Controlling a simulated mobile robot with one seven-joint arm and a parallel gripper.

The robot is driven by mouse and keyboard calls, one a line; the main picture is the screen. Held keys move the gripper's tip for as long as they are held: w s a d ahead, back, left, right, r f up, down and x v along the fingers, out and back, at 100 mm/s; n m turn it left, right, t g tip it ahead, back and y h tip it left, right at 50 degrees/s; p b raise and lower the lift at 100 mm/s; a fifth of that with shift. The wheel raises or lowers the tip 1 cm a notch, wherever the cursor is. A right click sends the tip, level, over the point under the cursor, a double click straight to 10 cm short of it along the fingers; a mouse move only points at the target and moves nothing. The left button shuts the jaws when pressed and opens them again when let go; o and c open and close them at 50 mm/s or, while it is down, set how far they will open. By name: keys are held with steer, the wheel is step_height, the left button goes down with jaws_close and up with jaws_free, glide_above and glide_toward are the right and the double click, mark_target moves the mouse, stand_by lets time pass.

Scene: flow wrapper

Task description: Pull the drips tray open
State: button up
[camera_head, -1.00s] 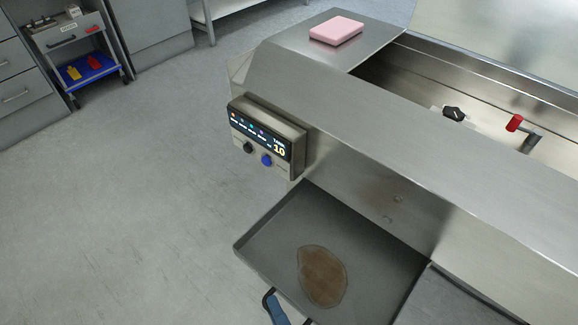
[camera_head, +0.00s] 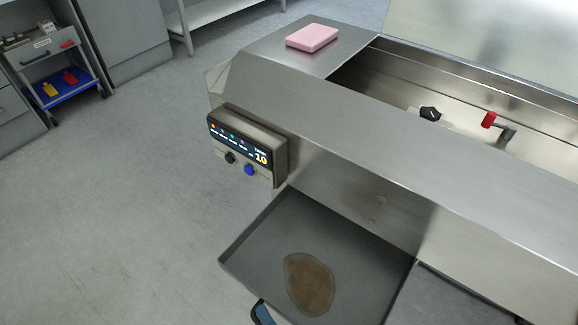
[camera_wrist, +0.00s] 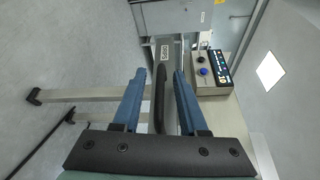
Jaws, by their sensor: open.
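The drips tray (camera_head: 245,250) is a shallow grey metal tray under the steel machine, standing well out from it. A brown stain (camera_head: 310,284) lies on its floor. In the wrist view, my gripper (camera_wrist: 160,74) has two blue fingers, apart, with a dark bar-like handle (camera_wrist: 159,100) between them. There is a visible gap on each side of this bar, so the fingers do not appear clamped on it. In the head view, only a blue finger piece (camera_head: 262,313) shows at the bottom edge, beside the tray's front rim.
A control box (camera_head: 247,148) with a display and knobs juts from the machine above the tray. A pink block (camera_head: 312,37) lies on the machine top. A cart with a blue tray (camera_head: 72,88) stands far left. The floor to the left is clear.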

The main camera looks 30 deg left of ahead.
steer(key=p+v, duration=0.2)
steer(key=v, duration=1.1)
